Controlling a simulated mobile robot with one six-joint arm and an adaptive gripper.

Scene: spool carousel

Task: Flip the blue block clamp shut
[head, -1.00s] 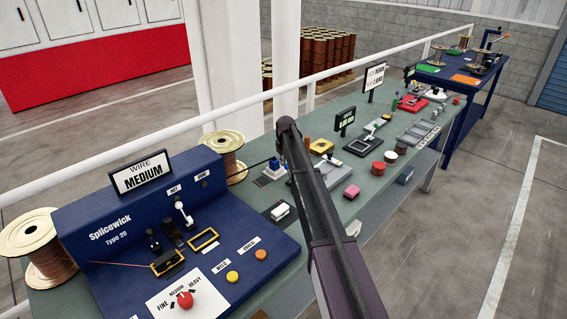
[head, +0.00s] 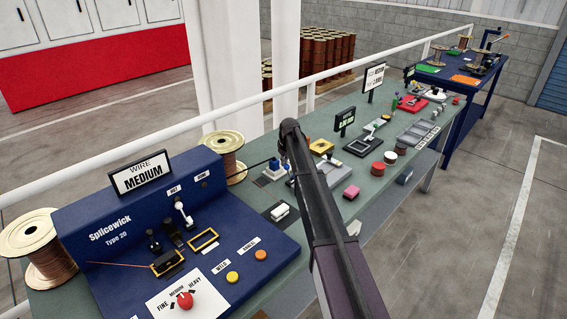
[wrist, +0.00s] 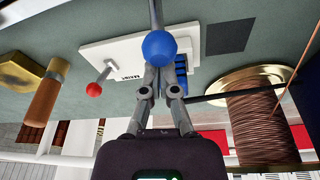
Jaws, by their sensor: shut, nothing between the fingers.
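The blue block clamp shows in the wrist view as a blue ball knob (wrist: 159,45) on a grey lever, with a blue ribbed block (wrist: 182,72) behind my fingers on a white plate (wrist: 98,48). The knob overlaps my fingertips, and I cannot tell whether they touch. My gripper (wrist: 161,72) is shut and empty, close over the clamp. In the head view the clamp (head: 275,166) is a small blue and white piece on the green bench, just left of my arm. My fingers are mostly hidden there.
A red-knobbed lever (wrist: 94,89) stands on the same white plate. A copper wire spool (wrist: 262,120) and a brown-handled tool (wrist: 46,98) flank my gripper. The blue Splicewick machine (head: 190,235) fills the bench's near left. A white rail (head: 240,110) runs behind.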

